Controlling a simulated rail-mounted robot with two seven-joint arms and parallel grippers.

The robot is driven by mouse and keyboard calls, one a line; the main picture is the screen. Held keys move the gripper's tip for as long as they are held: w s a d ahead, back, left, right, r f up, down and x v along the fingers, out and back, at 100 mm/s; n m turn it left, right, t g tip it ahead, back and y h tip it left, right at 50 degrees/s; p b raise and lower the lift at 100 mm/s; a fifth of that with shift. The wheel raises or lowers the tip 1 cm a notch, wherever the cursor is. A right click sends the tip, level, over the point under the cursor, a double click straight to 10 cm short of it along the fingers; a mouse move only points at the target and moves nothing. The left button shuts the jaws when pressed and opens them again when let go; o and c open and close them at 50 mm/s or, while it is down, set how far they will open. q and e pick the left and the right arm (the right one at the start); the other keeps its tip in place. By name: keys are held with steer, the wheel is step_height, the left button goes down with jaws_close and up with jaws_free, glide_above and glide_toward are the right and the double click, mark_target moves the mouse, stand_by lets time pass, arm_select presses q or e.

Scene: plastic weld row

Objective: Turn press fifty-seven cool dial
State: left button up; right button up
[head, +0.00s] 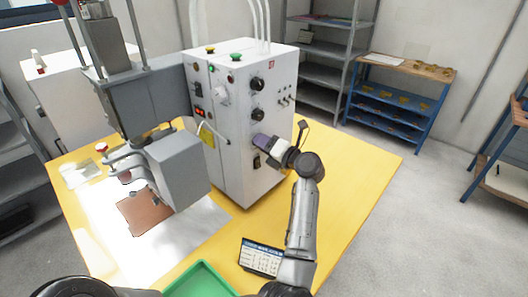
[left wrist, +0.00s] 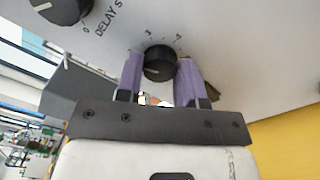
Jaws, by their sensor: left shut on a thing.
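The white press control box (head: 232,150) stands on the yellow table, with a column of black dials on its right-hand face. My left gripper (head: 261,141) is at the lowest dial, which it hides in the head view. In the left wrist view the purple fingers of the left gripper (left wrist: 160,85) are shut on the sides of a round black dial (left wrist: 160,62), with scale marks around it. Another black dial (left wrist: 60,8) with a white pointer line is at the upper left, near the printed words "DELAY S". My right gripper is not in view.
Two more dials, an upper one (head: 257,84) and a middle one (head: 257,114), sit above the gripper. A small dark panel with a printed table (head: 261,256) and a green tray (head: 200,281) are at the table's front. The grey press head (head: 178,172) is left of the box.

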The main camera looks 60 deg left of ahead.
arm_select(q)
steer(key=shift+n+b, duration=5.9)
steer(key=shift+b, duration=0.15)
steer(key=o, duration=0.9)
